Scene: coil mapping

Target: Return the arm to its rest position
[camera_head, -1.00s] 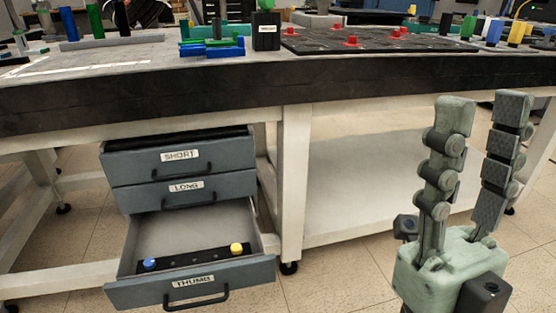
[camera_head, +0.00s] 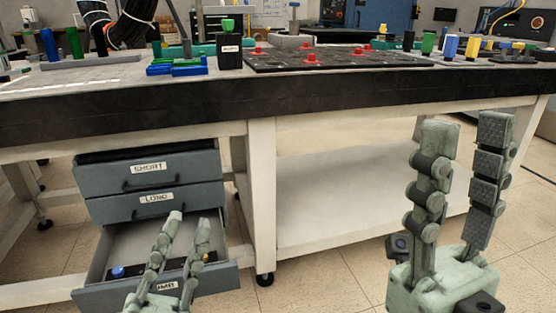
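My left gripper (camera_head: 189,219) is in the lower left of the head view, in front of the open bottom drawer. Its two fingers point up and stand apart, with nothing between them. It hides part of the drawer's inside and front label. My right gripper (camera_head: 467,120) stands upright at the right, in front of the table's lower shelf. Its fingers are apart and empty.
The bottom drawer (camera_head: 122,238) is pulled out and holds a dark bar with a blue knob (camera_head: 118,272). The drawers labelled SHORT (camera_head: 190,172) and LONG (camera_head: 190,197) are shut. The table (camera_head: 330,92) carries a black board with red pieces (camera_head: 310,58).

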